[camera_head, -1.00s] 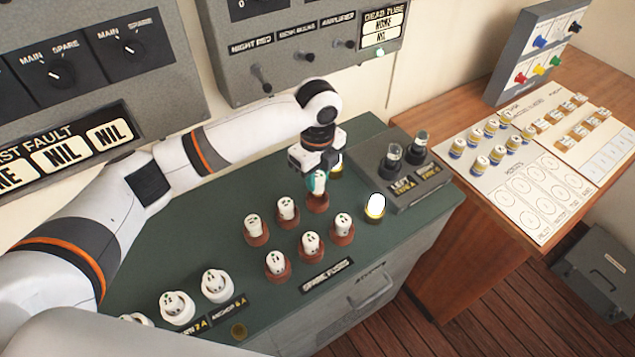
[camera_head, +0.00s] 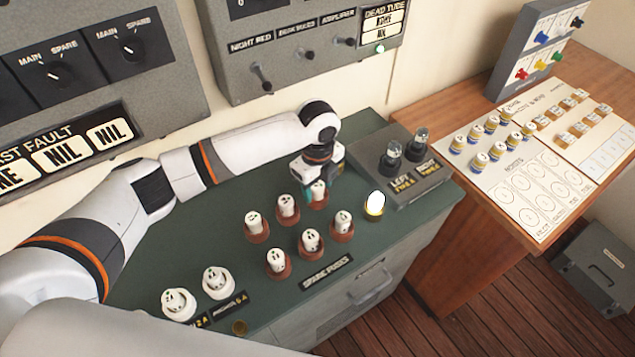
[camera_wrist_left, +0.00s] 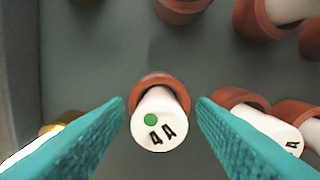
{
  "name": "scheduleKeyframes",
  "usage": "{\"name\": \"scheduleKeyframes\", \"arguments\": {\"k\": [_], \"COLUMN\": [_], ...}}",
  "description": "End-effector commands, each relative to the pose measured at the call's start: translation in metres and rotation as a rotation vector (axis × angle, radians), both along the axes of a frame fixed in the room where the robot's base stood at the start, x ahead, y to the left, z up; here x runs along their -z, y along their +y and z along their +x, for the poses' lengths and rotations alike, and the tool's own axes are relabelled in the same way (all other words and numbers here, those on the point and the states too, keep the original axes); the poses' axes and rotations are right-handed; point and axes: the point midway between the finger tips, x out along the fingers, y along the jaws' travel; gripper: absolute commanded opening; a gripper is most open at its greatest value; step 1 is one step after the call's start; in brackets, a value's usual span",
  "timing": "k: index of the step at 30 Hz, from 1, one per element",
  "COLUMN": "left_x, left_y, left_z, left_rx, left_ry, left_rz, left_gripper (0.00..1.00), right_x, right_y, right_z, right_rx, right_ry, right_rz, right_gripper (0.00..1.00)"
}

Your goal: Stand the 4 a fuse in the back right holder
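The 4 A fuse (camera_head: 318,193), white with a green dot on its top in the left wrist view (camera_wrist_left: 157,120), sits in the back right holder (camera_wrist_left: 166,83), a red-brown ring on the green bench top. My left gripper (camera_head: 319,190) is around this fuse. In the left wrist view its two teal fingers stand apart on either side of the fuse, with gaps between. The fuse's lower end is hidden inside the holder. Another fuse marked A (camera_wrist_left: 270,127) stands in the neighbouring holder at the right of that view. My right gripper is not in view.
Several other white fuses in red-brown holders stand close by, such as the front right one (camera_head: 341,224). A lit lamp (camera_head: 375,203) is right of them. Two white fuses (camera_head: 215,280) are at the front left.

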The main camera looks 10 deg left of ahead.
Motion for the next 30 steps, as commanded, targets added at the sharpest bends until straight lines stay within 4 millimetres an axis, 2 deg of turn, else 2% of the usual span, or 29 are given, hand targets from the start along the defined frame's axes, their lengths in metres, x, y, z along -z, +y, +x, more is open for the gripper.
{"name": "scheduleKeyframes", "arguments": {"k": [7,11,14,24,30], "left_x": [-0.001,-0.009,-0.024,-0.096,-0.121], "left_y": [0.0,0.0,-0.001,-0.001,-0.001], "left_z": [0.0,0.001,0.001,0.001,0.001], "left_rx": [0.0,0.001,0.002,0.001,0.0], "left_ry": [0.0,-0.002,-0.006,-0.005,-0.001], "left_rz": [0.0,-0.002,-0.002,-0.002,-0.002], "left_gripper": [0.51,0.51,0.51,0.51,0.51], "right_x": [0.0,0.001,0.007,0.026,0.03], "right_y": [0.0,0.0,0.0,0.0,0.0], "right_z": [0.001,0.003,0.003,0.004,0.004], "right_rx": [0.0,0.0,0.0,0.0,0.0], "right_ry": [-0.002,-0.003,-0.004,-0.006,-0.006], "right_rz": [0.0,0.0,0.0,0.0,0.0], "right_gripper": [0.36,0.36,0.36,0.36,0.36]}}
